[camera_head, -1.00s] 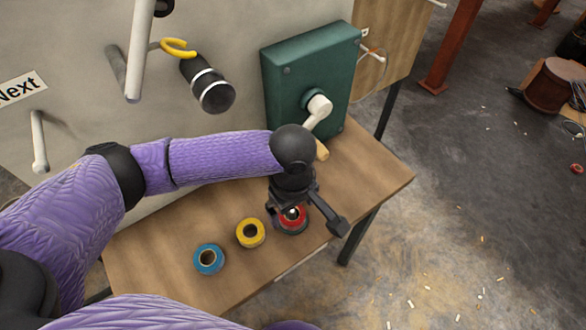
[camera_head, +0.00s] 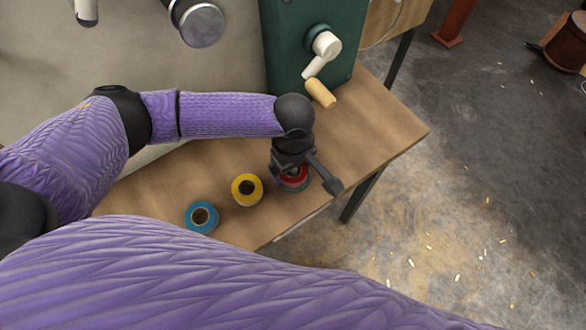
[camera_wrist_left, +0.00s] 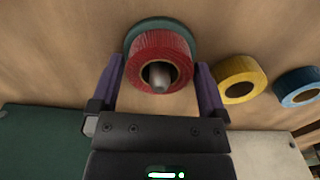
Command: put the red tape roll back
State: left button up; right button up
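The red tape roll (camera_wrist_left: 160,62) sits between the two purple fingers of my left gripper (camera_wrist_left: 161,80) in the left wrist view. Both fingertips lie against its sides. A grey peg end (camera_wrist_left: 160,76) shows inside its hole. A teal round piece (camera_wrist_left: 150,24) shows behind the roll; whether the two touch is hard to tell. In the head view my left gripper (camera_head: 292,172) points down over the red roll (camera_head: 294,178) near the table's front edge and partly hides it. My right gripper is out of view.
A yellow tape roll (camera_head: 246,190) and a blue tape roll (camera_head: 201,217) stand in a row left of the red one on the wooden table (camera_head: 375,125). A green box (camera_head: 275,50) with a white crank (camera_head: 322,55) stands behind. The table's right part is clear.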

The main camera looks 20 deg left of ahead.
pick_arm(q)
jog(key=c, duration=0.9)
